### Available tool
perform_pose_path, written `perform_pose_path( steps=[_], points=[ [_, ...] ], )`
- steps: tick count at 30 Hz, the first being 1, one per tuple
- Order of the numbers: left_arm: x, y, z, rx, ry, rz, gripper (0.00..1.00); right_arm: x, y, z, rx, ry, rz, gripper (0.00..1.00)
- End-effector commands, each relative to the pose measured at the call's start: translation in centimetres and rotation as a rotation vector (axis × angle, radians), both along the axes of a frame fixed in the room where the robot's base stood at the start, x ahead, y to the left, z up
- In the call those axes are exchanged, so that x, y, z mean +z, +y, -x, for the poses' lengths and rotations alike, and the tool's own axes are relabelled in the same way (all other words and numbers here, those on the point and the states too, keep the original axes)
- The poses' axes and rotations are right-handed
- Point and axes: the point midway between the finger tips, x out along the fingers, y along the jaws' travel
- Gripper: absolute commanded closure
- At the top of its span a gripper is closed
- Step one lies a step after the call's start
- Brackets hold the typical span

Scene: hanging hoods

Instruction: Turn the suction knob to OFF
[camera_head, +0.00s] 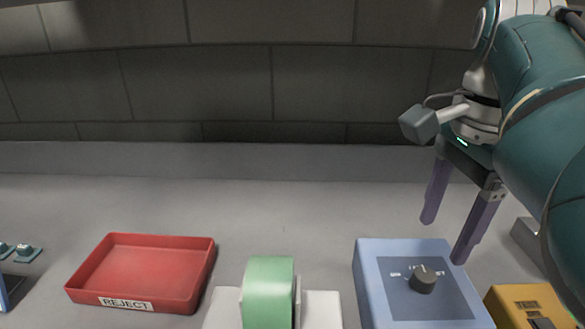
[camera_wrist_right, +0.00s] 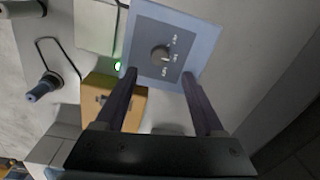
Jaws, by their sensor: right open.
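The suction knob (camera_head: 423,279) is a dark round dial on the grey panel of a light blue box (camera_head: 373,260) at the lower right of the head view. The knob also shows in the right wrist view (camera_wrist_right: 161,54), with small white labels around it too small to read surely. My right gripper (camera_head: 444,242) has its two purple fingers apart and empty. In the head view it appears above and behind the box; in the wrist view its fingertips (camera_wrist_right: 159,75) point toward the panel, either side of the knob. I see no contact with the knob. My left gripper is not in view.
A yellow box (camera_head: 518,294) stands right of the blue box. A green roll-like object (camera_head: 269,290) on a white base is to its left. A red tray labelled REJECT (camera_head: 190,280) lies farther left. Grey counter behind these is clear, up to a tiled wall (camera_head: 230,85).

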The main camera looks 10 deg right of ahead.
Motion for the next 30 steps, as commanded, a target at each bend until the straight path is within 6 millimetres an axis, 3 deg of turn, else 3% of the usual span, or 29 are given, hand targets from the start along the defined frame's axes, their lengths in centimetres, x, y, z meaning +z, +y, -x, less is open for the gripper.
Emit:
perform_pose_path(
  steps=[6,12,24,30],
  points=[
    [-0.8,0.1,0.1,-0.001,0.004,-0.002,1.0,-4.6,-0.1,-0.1,0.003,0.003,0.001,0.29],
    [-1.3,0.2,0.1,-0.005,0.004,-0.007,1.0,-7.3,-0.1,-0.3,0.003,0.0,0.001,0.29],
    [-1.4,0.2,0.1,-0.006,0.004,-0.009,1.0,-8.1,-0.1,-0.4,0.002,-0.003,0.002,0.3],
    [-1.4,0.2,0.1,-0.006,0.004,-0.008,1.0,-8.1,-0.1,-0.4,0.003,-0.003,0.002,0.53]
  ],
)
